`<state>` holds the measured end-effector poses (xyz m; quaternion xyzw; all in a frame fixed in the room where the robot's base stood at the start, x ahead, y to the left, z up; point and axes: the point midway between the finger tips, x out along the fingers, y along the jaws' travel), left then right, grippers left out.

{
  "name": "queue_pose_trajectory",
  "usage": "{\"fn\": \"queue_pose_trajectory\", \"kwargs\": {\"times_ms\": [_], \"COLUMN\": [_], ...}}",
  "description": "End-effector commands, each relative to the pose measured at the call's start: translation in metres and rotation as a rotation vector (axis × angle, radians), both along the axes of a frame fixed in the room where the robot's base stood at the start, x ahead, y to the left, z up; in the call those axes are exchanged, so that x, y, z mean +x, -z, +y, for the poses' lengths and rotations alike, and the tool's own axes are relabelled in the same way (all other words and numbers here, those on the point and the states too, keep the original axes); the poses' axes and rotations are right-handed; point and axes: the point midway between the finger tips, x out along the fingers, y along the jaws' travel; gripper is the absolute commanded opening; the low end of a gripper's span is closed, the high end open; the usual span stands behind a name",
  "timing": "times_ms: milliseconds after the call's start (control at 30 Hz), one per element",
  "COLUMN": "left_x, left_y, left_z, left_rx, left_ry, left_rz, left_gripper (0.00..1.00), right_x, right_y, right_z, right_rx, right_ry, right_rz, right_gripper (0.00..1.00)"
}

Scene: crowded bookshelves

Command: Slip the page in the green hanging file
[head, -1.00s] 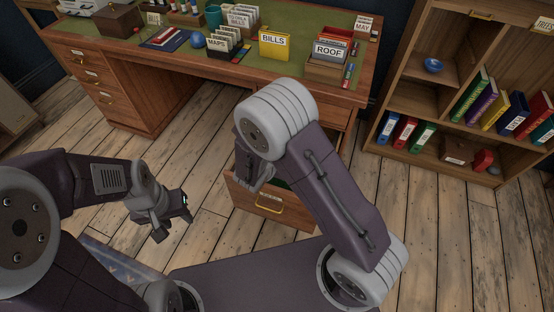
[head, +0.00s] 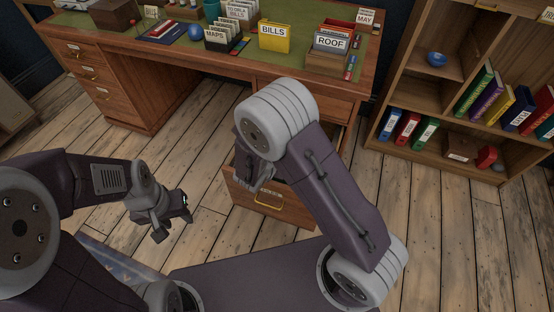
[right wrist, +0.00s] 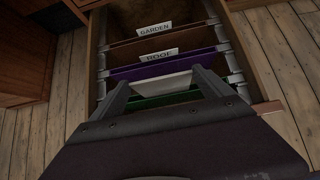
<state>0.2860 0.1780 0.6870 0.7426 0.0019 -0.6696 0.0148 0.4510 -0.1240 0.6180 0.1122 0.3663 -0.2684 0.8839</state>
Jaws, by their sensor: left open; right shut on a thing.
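In the right wrist view, the open desk drawer (right wrist: 268,107) holds a row of hanging files. A brown file tagged GARDEN (right wrist: 153,29) is at the back, then a purple file (right wrist: 160,66), then the green hanging file (right wrist: 165,99) nearest me. The white page (right wrist: 160,82) shows as a strip between the purple and green files. My right gripper (right wrist: 162,82) is shut on the page, over the drawer; whether its lower edge is inside the green file I cannot tell. In the head view my arm hides most of the drawer (head: 262,203). My left gripper (head: 176,218) is open and empty, left of the drawer.
The desk (head: 195,60) behind carries a yellow BILLS box (head: 274,36), a ROOF box (head: 331,42) and a MAPS holder (head: 222,38). A bookcase (head: 440,118) with binders stands at the right.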

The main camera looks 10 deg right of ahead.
Motion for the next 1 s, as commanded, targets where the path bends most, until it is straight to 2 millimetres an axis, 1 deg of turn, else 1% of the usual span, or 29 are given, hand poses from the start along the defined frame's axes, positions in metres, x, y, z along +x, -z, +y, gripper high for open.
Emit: {"fn": "queue_pose_trajectory", "kwargs": {"times_ms": [33,1000], "left_x": [0.0,0.0], "left_y": [0.004,0.038], "left_z": [0.0,0.0], "left_rx": [0.0,0.0], "left_ry": [0.0,0.0], "left_rz": [0.0,0.0], "left_gripper": [0.42,0.42], "right_x": [0.0,0.0], "right_y": [0.004,0.037], "right_z": [0.0,0.0], "right_rx": [0.0,0.0], "right_ry": [0.0,0.0], "right_rz": [0.0,0.0], "right_gripper": [0.33,0.33]}}
